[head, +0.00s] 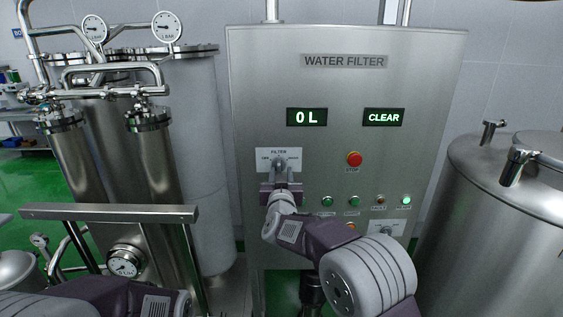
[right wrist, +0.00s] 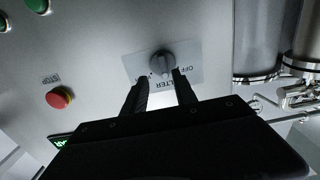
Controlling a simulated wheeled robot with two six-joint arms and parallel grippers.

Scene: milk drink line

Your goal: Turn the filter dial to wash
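The filter dial (head: 279,164) is a grey knob on a white plate marked FILTER, on the steel water filter panel (head: 430,130). Small words flank the knob; OFF reads in the right wrist view, the other is too small to be sure of. My right gripper (head: 281,187) is in front of the dial. In the right wrist view its two dark fingers (right wrist: 160,76) are apart, with the dial (right wrist: 161,62) showing between and just beyond their tips. I cannot tell whether they touch it. My left gripper is out of view; only my left arm shows at lower left.
A red STOP button (head: 354,159) and several small lamps and buttons sit right of the dial. The displays read 0 L (head: 307,117) and CLEAR (head: 384,117). Steel pipes and cylinders (head: 155,165) stand left, a steel tank (head: 500,210) right.

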